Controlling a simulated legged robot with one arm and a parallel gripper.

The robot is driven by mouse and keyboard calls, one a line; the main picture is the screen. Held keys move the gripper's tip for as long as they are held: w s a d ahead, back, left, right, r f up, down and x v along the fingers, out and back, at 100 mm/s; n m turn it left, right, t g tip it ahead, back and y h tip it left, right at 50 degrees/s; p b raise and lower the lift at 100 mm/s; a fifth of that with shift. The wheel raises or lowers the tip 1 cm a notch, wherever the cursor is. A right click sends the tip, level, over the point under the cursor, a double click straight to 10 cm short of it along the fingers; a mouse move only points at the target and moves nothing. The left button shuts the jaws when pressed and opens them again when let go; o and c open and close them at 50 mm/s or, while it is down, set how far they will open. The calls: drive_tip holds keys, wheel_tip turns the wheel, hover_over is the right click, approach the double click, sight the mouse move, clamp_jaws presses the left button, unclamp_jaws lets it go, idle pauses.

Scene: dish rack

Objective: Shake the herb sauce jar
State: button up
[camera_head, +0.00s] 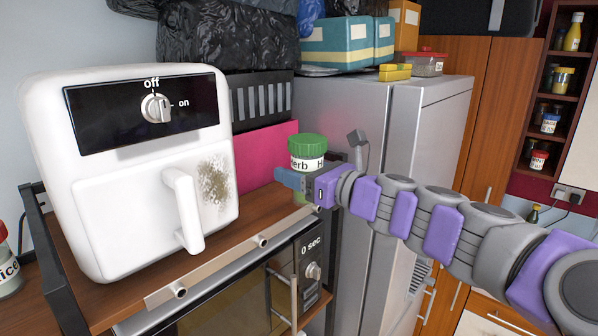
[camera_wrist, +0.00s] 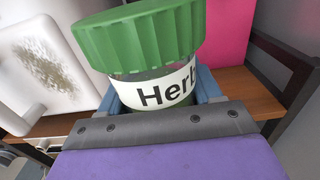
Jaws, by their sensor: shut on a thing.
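The herb sauce jar (camera_head: 307,152) has a green ridged lid and a white label reading "Herb". In the head view it is upright, or nearly so, at the right end of the wooden shelf, beside the white air fryer. My gripper (camera_head: 298,182) is shut on the jar around its lower body. In the wrist view the jar (camera_wrist: 150,60) fills the middle and looks tilted, with the blue fingers on both sides of it. The jar's bottom is hidden behind my gripper, and I cannot tell whether it touches the shelf.
The white air fryer (camera_head: 140,170) stands left of the jar on the wooden shelf (camera_head: 262,212), above an oven (camera_head: 225,300). A pink panel (camera_head: 262,158) is behind. A grey fridge (camera_head: 405,130) stands close on the right. Another jar (camera_head: 8,262) is at the far left.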

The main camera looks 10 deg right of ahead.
sight(299, 148)
drive_tip(key=c, duration=0.6)
wheel_tip(299, 148, up, 5)
drive_tip(key=p, duration=0.5)
drive_tip(key=shift+r+p, duration=0.15)
drive_tip(key=shift+p, duration=0.25)
drive_tip(key=shift+f, duration=0.2)
